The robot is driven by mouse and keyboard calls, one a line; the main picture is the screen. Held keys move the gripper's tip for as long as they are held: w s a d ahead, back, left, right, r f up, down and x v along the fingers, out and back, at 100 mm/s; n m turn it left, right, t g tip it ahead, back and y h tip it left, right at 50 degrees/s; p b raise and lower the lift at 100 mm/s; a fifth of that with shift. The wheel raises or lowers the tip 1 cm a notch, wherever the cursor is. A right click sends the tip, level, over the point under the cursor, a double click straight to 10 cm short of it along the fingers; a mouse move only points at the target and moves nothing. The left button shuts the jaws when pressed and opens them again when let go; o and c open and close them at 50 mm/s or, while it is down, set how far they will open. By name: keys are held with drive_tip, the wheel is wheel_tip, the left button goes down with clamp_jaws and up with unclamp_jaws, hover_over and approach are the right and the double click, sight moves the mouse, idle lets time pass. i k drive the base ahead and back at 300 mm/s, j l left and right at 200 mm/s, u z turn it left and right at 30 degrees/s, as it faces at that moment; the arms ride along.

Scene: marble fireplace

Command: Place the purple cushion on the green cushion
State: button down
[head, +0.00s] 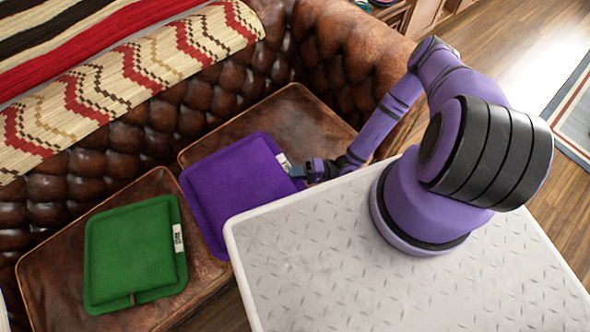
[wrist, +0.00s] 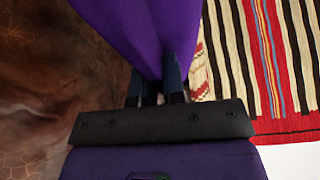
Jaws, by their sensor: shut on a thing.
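The purple cushion (head: 235,185) is held by its right edge, close to the white label, in my gripper (head: 301,172). It spans the area over the two leather seat sections, and I cannot tell how high it is above them. In the wrist view, the purple cushion (wrist: 135,30) extends from between my gripper's fingers (wrist: 157,75). The green cushion (head: 130,255) lies on the left seat section, to the lower left of the purple one. It has a white label on its right edge, and its top is uncovered.
The brown leather sofa (head: 150,130) has a tufted back and a right armrest (head: 355,50). A striped blanket (head: 120,70) drapes over the back; it also shows in the wrist view (wrist: 270,60). My white textured base top lies in front of the seat.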

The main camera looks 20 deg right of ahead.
sight(124, 248)
drive_tip(key=k+j+u, duration=0.1)
drive_tip(key=j, duration=0.2)
drive_tip(key=k+j+u, duration=0.15)
drive_tip(key=j, duration=0.2)
drive_tip(key=k+j+u, duration=0.1)
drive_tip(key=j, duration=0.25)
drive_tip(key=k+j+u, duration=0.15)
drive_tip(key=j, duration=0.2)
drive_tip(key=k+j+u, duration=0.1)
drive_tip(key=j, duration=0.25)
